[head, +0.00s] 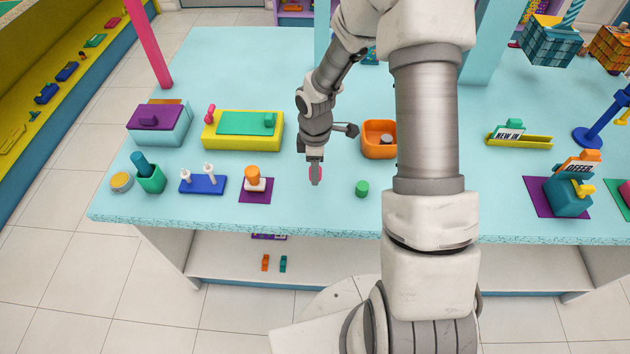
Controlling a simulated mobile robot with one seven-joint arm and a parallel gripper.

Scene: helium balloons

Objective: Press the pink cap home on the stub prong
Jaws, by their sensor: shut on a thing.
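My gripper (316,181) points down over the front middle of the table, shut on the small pink cap (316,173). The fingers hide much of the cap. I cannot tell whether it touches the table. To the left, a blue base (204,187) carries two upright white prongs, a left one (185,174) and a right one (208,168); both look bare of any cap. The cap is well apart from them. I cannot tell which prong is the stub. Between them and my gripper, an orange piece (252,173) sits on a white base on a purple mat (257,196).
A green cylinder (362,189) stands right of my gripper, with an orange tray (379,153) behind it. A yellow box (243,144) with a green top is behind the mat. A green cup (152,184) and a round tin (121,182) stand at the left. My arm hides part of the table.

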